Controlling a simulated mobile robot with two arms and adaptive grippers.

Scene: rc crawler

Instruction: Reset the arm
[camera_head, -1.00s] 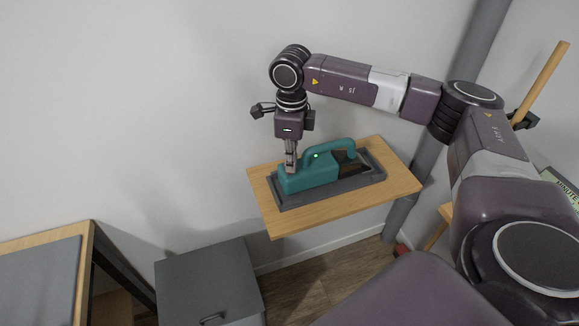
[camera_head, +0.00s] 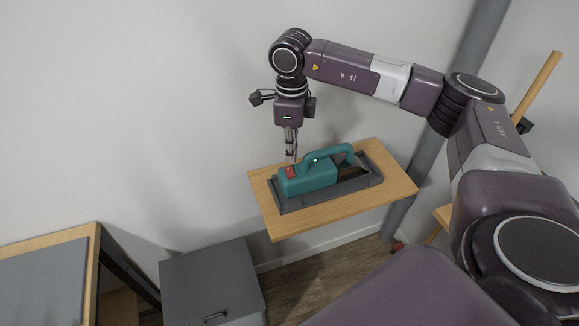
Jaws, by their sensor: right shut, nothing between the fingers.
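My right arm (camera_head: 375,78) reaches in from the right and bends down at its wrist. My right gripper (camera_head: 291,158) points straight down, shut and empty, just above the left end of a teal device with a handle. The teal device (camera_head: 312,180) sits in a dark grey tray (camera_head: 362,186) on a small wooden shelf. A red patch (camera_head: 290,173) shows on the device's top near its left end, and a small green light shows near the handle. My left gripper is not in view.
The wooden shelf (camera_head: 290,226) stands out from the white wall. A grey cabinet (camera_head: 212,275) is below it to the left, and a wood-edged table (camera_head: 45,270) is at the far left. A grey pipe (camera_head: 425,165) runs behind my arm. The air left of the arm is clear.

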